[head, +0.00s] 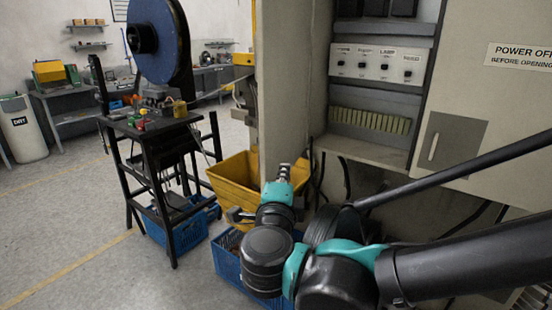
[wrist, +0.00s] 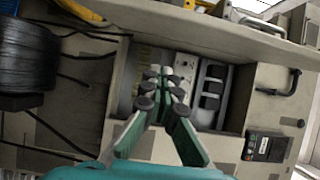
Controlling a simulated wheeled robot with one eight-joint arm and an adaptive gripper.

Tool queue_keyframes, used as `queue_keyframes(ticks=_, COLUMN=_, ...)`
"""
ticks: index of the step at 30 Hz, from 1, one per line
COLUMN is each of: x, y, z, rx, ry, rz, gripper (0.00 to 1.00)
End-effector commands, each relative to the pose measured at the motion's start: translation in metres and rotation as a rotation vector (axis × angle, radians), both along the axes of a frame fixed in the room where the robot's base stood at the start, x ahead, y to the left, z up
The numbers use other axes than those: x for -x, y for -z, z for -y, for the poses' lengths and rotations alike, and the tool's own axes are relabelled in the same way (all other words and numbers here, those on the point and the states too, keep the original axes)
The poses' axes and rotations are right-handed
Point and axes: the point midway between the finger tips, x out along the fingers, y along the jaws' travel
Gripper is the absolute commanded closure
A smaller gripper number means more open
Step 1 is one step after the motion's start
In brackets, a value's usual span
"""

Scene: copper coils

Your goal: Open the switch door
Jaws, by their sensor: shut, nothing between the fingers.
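A beige cabinet (head: 510,100) stands on the right of the head view, with a "POWER OFF BEFORE OPENING" label (head: 520,56). Its recess is uncovered and shows a row of labelled switches (head: 380,62) above a pale terminal strip (head: 369,120). A grey plate with a slot-shaped handle (head: 433,146) is set right of the recess. I cannot tell which panel is the switch door. My gripper (head: 285,170) is shut and empty, left of and below the recess in the head view. In the wrist view its fingertips (wrist: 160,88) overlap the recess (wrist: 222,115); contact is not visible.
A yellow bin (head: 232,182) and a blue crate (head: 228,262) stand beside and below my gripper. A black stand with a blue reel (head: 170,42) is further left. A black handle (wrist: 282,84) and a black spool (wrist: 25,58) show in the wrist view.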

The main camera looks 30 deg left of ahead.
Motion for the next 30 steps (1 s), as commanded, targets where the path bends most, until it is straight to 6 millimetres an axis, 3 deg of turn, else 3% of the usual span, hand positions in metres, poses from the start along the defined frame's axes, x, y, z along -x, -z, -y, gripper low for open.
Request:
queue_keyframes(ticks=5, x=-0.019, y=-0.001, z=-0.008, rx=0.000, ry=0.005, rz=0.000, gripper=1.00)
queue_keyframes(ticks=18, x=-0.092, y=-0.001, z=-0.041, rx=0.000, ry=0.006, rz=0.000, gripper=1.00)
queue_keyframes(ticks=24, x=-0.084, y=-0.001, z=-0.069, rx=0.000, ry=0.001, rz=0.000, gripper=1.00)
queue_keyframes(ticks=30, x=-0.082, y=-0.001, z=-0.079, rx=0.000, ry=0.001, rz=0.000, gripper=1.00)
